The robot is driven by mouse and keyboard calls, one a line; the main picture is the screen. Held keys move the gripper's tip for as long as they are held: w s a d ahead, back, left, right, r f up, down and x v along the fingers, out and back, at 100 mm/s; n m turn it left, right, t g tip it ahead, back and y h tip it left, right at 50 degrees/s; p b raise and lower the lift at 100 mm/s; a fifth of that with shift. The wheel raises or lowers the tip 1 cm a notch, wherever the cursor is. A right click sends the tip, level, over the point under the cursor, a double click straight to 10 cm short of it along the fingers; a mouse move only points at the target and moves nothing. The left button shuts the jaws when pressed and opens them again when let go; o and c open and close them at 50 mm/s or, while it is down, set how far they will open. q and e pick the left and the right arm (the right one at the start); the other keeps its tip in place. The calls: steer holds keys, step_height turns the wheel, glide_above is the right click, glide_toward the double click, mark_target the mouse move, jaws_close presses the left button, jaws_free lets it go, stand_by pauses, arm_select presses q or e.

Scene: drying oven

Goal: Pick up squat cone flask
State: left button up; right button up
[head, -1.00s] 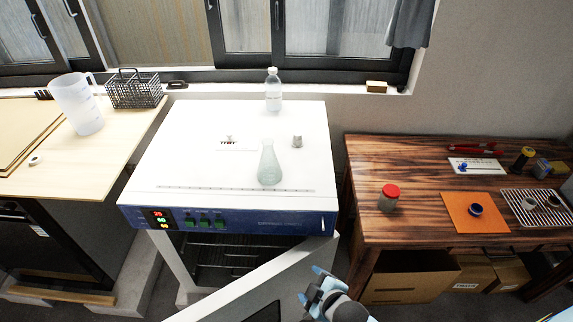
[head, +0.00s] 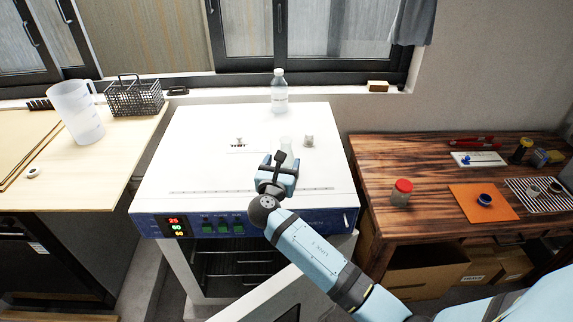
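The squat cone flask, pale and see-through, stands on the white top of the drying oven (head: 200,150). In the head view only its upper part (head: 287,144) shows. Its lower body is hidden behind my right gripper (head: 274,160). The gripper is over the front part of the oven top, in front of the flask as seen from the head. I cannot tell whether its fingers touch the flask or how far apart they are. My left gripper is not in view.
A clear bottle (head: 279,92) stands at the back of the oven top, and a small grey piece (head: 308,141) lies right of the flask. The oven door (head: 290,306) hangs open below. A wooden table (head: 420,190) with a red-capped jar (head: 401,193) stands at right.

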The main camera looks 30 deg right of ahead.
mark_target(285, 150)
steer(key=x, duration=0.5)
steer(key=p+x, duration=0.1)
steer(key=x, duration=0.2)
steer(key=shift+w+a+f, duration=0.1)
steer(key=shift+w+f, duration=0.2)
steer(key=shift+w, duration=0.2)
steer(key=c, duration=1.3)
steer(key=shift+r, duration=0.1)
